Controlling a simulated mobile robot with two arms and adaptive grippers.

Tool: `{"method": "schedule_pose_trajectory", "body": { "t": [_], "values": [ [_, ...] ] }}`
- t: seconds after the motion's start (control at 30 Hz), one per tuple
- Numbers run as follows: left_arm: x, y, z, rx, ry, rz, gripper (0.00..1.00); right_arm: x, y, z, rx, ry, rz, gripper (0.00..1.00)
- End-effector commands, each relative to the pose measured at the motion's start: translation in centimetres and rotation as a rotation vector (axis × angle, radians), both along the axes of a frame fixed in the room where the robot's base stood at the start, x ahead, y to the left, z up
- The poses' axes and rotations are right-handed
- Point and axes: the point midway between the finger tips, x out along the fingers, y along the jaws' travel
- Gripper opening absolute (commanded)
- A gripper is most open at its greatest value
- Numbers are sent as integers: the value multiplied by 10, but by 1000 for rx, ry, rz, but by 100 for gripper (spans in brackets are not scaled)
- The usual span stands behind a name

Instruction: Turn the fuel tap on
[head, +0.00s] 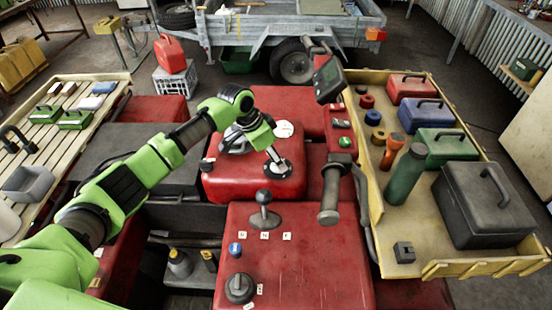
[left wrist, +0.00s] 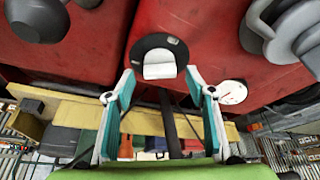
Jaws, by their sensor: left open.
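A round black dial with a pale raised tab, which looks like the fuel tap (left wrist: 158,62), is on the red body in the left wrist view. Its pale tab lies just ahead of my left gripper (left wrist: 160,84), between the lines of the two fingers. The fingers are apart with nothing between them. In the head view my left gripper (head: 274,156) points down at the black dial (head: 284,170) on the red body and partly hides it. I cannot tell if the fingers touch it. My right gripper is not in view.
A grey cap (head: 234,142) and white gauge (head: 284,129) are near the gripper. A ball-topped lever (head: 264,217), blue knob (head: 235,249) and black rotary knob (head: 240,288) are on the front red panel. A handlebar grip (head: 330,195) rises to the right, beside a yellow tray (head: 450,268).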

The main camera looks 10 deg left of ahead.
Motion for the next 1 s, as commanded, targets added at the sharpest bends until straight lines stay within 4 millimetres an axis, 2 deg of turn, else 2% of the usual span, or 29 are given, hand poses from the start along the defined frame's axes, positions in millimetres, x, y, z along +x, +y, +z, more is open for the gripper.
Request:
{"method": "schedule_pose_trajectory", "body": {
  "t": [0.3, 0.5, 0.7, 1.0],
  "values": [
    [-16, 20, 63, 0, -5, -2, 50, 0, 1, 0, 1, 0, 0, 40],
    [-23, 28, 90, 1, -3, -1, 50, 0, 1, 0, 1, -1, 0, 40],
    [-26, 31, 99, 1, -1, -1, 50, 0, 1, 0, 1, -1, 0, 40],
    [-26, 31, 98, 1, -1, -1, 50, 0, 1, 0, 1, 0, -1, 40]
  ]
}}
